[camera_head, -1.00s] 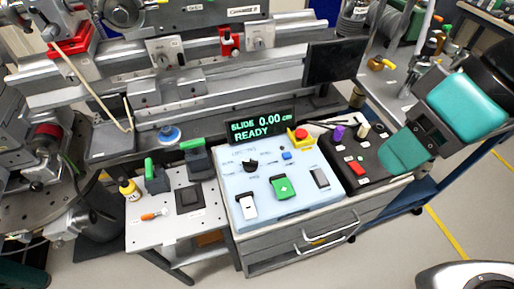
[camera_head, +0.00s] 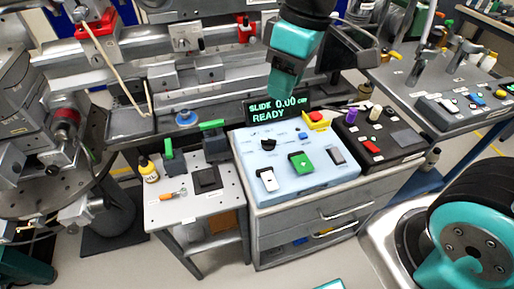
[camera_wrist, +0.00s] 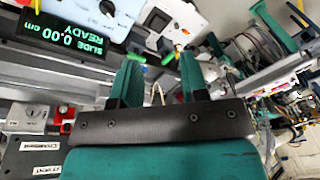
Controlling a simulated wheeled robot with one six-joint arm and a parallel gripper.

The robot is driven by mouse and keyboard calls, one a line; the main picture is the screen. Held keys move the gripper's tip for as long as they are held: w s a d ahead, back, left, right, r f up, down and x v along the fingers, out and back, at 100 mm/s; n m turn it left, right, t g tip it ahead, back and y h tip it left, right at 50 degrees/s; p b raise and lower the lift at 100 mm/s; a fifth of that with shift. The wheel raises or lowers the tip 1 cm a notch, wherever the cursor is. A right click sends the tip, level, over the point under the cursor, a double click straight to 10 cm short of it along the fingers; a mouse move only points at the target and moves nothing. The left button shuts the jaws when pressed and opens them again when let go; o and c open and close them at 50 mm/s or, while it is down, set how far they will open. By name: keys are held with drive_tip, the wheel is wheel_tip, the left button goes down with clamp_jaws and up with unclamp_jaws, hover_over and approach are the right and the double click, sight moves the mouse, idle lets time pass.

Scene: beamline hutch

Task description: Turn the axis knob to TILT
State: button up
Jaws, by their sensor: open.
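The axis knob (camera_head: 268,144) is a small black dial on the upper left of the pale blue control panel (camera_head: 325,176). Its labels are too small to read. A dark knob, likely the same one, shows at the top of the wrist view (camera_wrist: 107,9). The display (camera_head: 279,108) behind the panel reads SLIDE 0.00 cm, READY. My gripper (camera_head: 277,97) is above and behind the panel, near the display, apart from the knob. In the wrist view its two teal fingers (camera_wrist: 159,75) stand apart with nothing between them.
The panel also carries a green switch (camera_head: 301,161), a white switch (camera_head: 267,180) and a red button on a yellow base (camera_head: 317,117). A black control box (camera_head: 379,139) stands to the right.

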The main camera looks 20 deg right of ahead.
sight(269, 140)
drive_tip(key=w+d+f+n+h+b, duration=0.2)
drive_tip(key=w+d+f+n+b, duration=0.15)
drive_tip(key=w+f, duration=0.8)
drive_tip(key=shift+m, duration=0.35)
drive_tip(key=f, duration=1)
drive_tip(key=w+f, duration=0.1)
drive_tip(key=f, duration=0.4)
drive_tip(key=shift+w+a+f, duration=0.1)
drive_tip(key=shift+a+f, duration=0.2)
drive_tip(key=shift+a, duration=0.1)
clamp_jaws()
